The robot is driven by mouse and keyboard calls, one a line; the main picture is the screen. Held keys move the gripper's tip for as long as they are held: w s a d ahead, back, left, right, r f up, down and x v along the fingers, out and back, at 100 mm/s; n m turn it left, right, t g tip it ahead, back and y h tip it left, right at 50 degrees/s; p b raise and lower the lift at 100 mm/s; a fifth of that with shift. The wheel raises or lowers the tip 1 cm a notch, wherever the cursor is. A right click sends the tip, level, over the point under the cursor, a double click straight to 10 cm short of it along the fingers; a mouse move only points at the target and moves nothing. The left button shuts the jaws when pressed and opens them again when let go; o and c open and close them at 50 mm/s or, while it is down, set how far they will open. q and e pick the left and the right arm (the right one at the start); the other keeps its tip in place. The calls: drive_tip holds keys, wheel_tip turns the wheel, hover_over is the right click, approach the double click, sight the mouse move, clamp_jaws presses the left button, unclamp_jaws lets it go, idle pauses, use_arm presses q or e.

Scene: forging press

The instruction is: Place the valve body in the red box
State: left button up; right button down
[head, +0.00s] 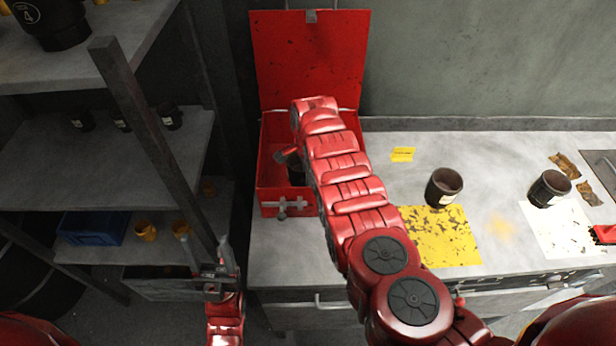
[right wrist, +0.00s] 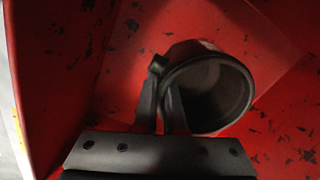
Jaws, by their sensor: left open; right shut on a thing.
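The red box (head: 282,205) stands at the back left of the counter with its lid up. My right arm reaches over it and hides part of its inside. In the right wrist view my right gripper (right wrist: 165,108) is shut on the wall of a dark, hollow, round part, the valve body (right wrist: 215,92), with red box walls around it. In the head view a dark bit of the valve body (head: 295,170) shows inside the box beside my arm. Whether it touches the box floor I cannot tell. My left gripper (head: 213,262) is open and empty, in front of the shelf.
A dark cup-shaped part (head: 444,188) stands on a yellow mat (head: 445,240), another (head: 549,189) on a white mat (head: 562,235). A shelf unit (head: 80,160) with a blue bin (head: 92,228) stands at the left. Counter between box and mats lies under my arm.

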drive_tip(key=c, duration=1)
unclamp_jaws()
drive_tip(key=shift+r, duration=0.15)
wheel_tip(320, 180, up, 3)
drive_tip(key=shift+a+f+p, duration=0.15)
drive_tip(key=shift+f+p, duration=0.05)
drive_tip(key=shift+p, duration=0.15)
wheel_tip(320, 180, up, 9)
drive_tip(key=b, duration=0.4)
drive_tip(key=shift+f, duration=0.1)
drive_tip(key=shift+r, duration=0.3)
